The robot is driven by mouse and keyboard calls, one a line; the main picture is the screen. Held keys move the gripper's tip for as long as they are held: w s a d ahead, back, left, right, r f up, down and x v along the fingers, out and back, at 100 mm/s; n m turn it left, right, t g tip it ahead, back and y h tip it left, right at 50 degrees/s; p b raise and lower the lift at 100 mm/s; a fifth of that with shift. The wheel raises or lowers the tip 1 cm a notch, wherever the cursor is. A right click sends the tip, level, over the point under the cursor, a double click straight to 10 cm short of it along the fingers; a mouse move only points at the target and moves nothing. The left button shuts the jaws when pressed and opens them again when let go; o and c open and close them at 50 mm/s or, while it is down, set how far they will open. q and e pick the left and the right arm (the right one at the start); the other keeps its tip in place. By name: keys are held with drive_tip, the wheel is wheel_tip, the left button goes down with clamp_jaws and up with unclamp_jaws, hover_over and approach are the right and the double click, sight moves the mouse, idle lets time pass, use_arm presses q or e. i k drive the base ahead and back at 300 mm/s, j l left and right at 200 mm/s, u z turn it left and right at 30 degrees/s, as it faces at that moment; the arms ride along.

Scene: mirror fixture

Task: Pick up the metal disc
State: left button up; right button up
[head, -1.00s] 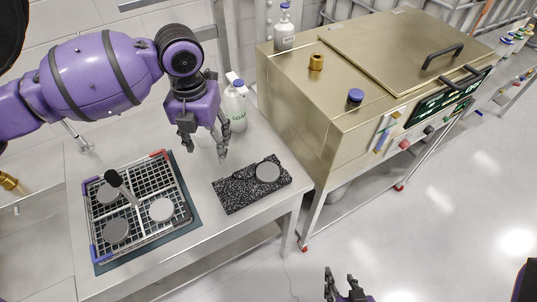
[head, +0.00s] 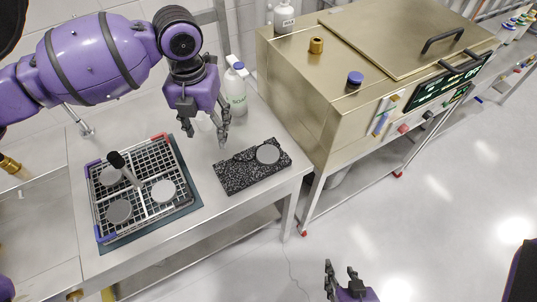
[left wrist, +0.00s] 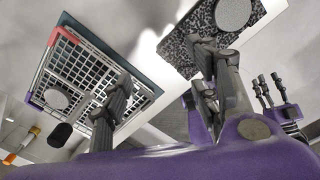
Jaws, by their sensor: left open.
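A grey metal disc (head: 268,153) lies flat on a black speckled block (head: 235,182) on the table. More grey discs sit in a wire rack at the left: one at the back (head: 110,175), one at the front (head: 119,212) and one at the right (head: 163,191). My left gripper (head: 206,137) is open and empty, pointing down between the rack and the block, left of the block's disc. In the left wrist view its fingers show, with the block's disc (left wrist: 232,12) near the top edge. My right gripper (head: 341,272) is open and empty at the bottom, away from the table.
A soap bottle (head: 236,92) stands behind my left gripper. A large metal cabinet (head: 300,100) stands right of the table. Table between rack and block is clear.

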sight(267, 156)
drive_tip(key=i+l+u, duration=0.15)
drive_tip(key=l, duration=0.25)
drive_tip(key=i+l+u, duration=0.15)
drive_tip(key=l, duration=0.2)
drive_tip(key=l+u, duration=0.15)
drive_tip(key=l, duration=0.25)
